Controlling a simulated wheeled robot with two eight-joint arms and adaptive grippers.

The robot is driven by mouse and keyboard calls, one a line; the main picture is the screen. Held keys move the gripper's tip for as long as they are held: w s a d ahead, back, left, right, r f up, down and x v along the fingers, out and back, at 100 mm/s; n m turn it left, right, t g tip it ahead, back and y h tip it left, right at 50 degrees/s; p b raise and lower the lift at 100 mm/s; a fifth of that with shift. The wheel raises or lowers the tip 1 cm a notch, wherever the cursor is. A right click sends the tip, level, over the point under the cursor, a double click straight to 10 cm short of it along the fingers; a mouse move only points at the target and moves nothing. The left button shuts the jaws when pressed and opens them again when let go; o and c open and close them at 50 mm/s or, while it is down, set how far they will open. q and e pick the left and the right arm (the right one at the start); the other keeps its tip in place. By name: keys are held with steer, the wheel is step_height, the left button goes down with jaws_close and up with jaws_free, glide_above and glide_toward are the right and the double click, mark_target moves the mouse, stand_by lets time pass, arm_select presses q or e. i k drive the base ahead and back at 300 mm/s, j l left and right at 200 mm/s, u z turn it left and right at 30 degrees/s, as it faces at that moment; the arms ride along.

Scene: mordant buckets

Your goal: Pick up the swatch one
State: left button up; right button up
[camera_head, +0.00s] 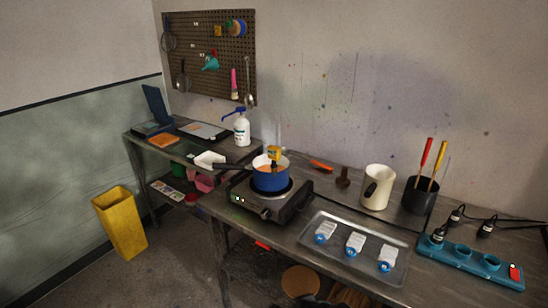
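Three small white swatches, each with a blue round part at its lower end, lie in a row on a grey metal tray (312,250) on the bench. They are the left swatch (326,231), the middle swatch (354,243) and the right swatch (388,259). They lie apart from one another. Any numbers on them are too small to read, so I cannot tell which is swatch one. Neither of my grippers shows in the head view.
Left of the tray, a blue pot (270,179) stands on a hot plate (262,205). Behind the tray are a cream jug (377,187) and a dark pot (418,195) with upright sticks. A teal socket block (470,263) with cables lies right of the tray.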

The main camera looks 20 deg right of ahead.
mark_target(327, 228)
steer(key=z, duration=0.8)
steer(key=i+z, duration=0.45)
steer(key=i+j+z, duration=0.15)
steer(key=i+z, duration=0.25)
